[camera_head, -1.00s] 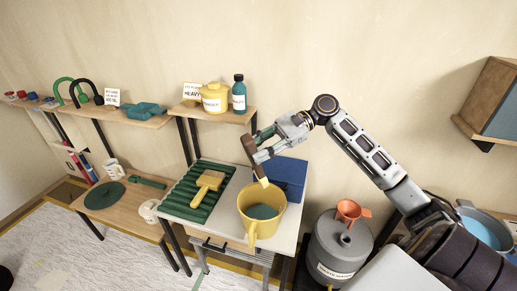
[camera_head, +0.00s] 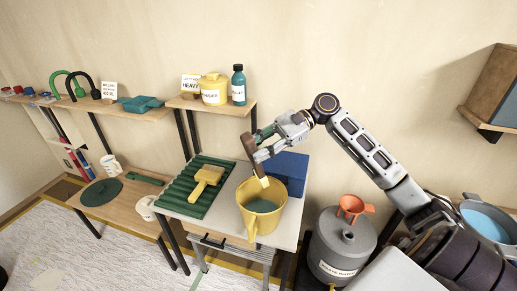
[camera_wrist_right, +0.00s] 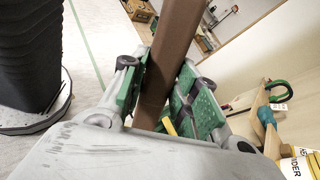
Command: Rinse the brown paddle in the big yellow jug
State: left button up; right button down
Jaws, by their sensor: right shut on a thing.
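The big yellow jug (camera_head: 250,228) stands on the bench top, with blue-green liquid (camera_head: 262,206) inside. My right gripper (camera_head: 258,146) is above the jug, shut on the brown paddle (camera_head: 248,147). The paddle is tilted, its lower end with a pale tip (camera_head: 265,182) at the height of the jug's rim; I cannot tell whether it is inside the mouth. In the right wrist view the brown paddle (camera_wrist_right: 172,55) passes between the green pads of my gripper (camera_wrist_right: 165,92). My left gripper is not in view.
A green ribbed tray (camera_head: 187,205) with a yellow brush (camera_head: 207,182) lies left of the jug. A blue box (camera_head: 289,166) stands behind it. A grey waste drum (camera_head: 340,248) with an orange funnel (camera_head: 352,206) is to the right. A shelf (camera_head: 213,105) holds bottles behind.

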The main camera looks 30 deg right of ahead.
jog(key=shift+f+b, duration=0.45)
jog(key=shift+f, duration=0.1)
jog(key=shift+f+b, duration=0.35)
jog(key=shift+f, duration=3.55)
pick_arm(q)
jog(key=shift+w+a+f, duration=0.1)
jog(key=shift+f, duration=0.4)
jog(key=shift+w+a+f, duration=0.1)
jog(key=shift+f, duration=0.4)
pick_arm(e)
jog(key=shift+f, duration=2.9)
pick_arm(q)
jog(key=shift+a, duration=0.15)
